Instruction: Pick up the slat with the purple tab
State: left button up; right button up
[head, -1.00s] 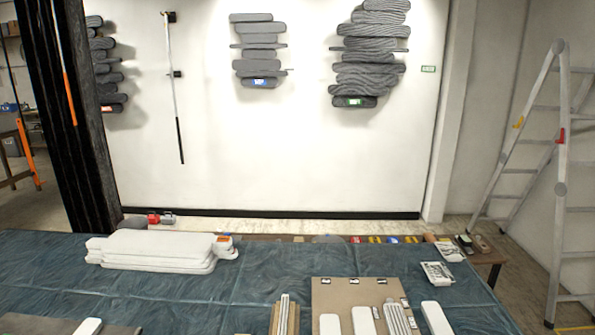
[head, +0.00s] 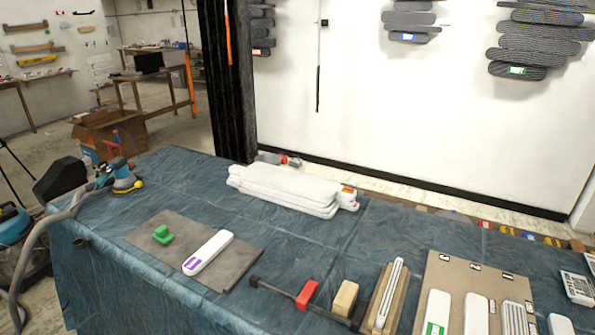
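A white slat with a purple tab (head: 208,252) lies on a grey mat (head: 240,262) on the blue-covered table, toward the left front. The purple tab is at its near left end. A green object (head: 163,234) sits on the same mat to its left, apart from it. Other white slats lie elsewhere: a stack (head: 285,188) at the table's back with an orange tab, and one with a green tab (head: 437,312) on a brown board at the right front. Neither of my grippers is in view.
A clamp with a red block (head: 306,294) and a wooden block (head: 345,298) lie right of the mat. A blue sander (head: 122,178) with a hose stands at the table's left end. The table cover (head: 200,190) is clear behind the mat.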

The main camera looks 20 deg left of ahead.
aim_at(195, 263)
jog(key=u, duration=1.4)
